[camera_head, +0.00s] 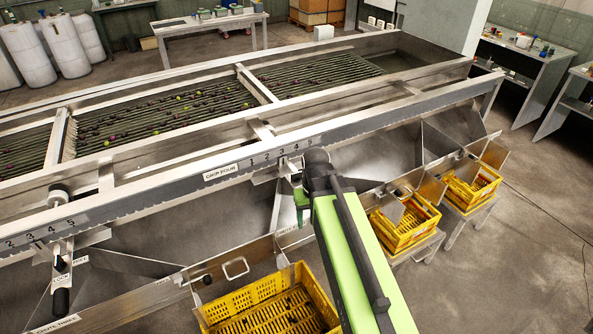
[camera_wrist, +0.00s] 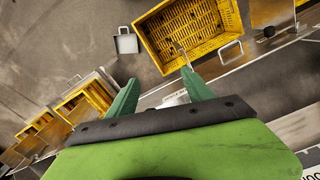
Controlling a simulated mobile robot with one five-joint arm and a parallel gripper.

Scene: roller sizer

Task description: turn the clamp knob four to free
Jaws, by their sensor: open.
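My gripper (camera_head: 301,207) reaches over the grip four station on the long sizer rail, just right of the GRIP FOUR label (camera_head: 220,172). Its green fingers are apart and empty; they also show spread in the wrist view (camera_wrist: 160,93). Clamp knob four cannot be made out; my arm and gripper cover that spot in the head view. Part of the slide bracket (camera_head: 285,166) shows under the number scale. In the wrist view a pale metal strip with small lettering lies beyond the fingers. The neighbouring station at left shows a dark handle (camera_head: 61,301) and LOCK lettering.
Yellow crates (camera_head: 268,303) stand below the chutes, one partly behind my arm; another (camera_head: 405,222) stands right. In the wrist view a yellow crate (camera_wrist: 188,38) lies beyond the fingers. The steel rail (camera_head: 150,195) and chute walls are close around my gripper. Open floor lies at right.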

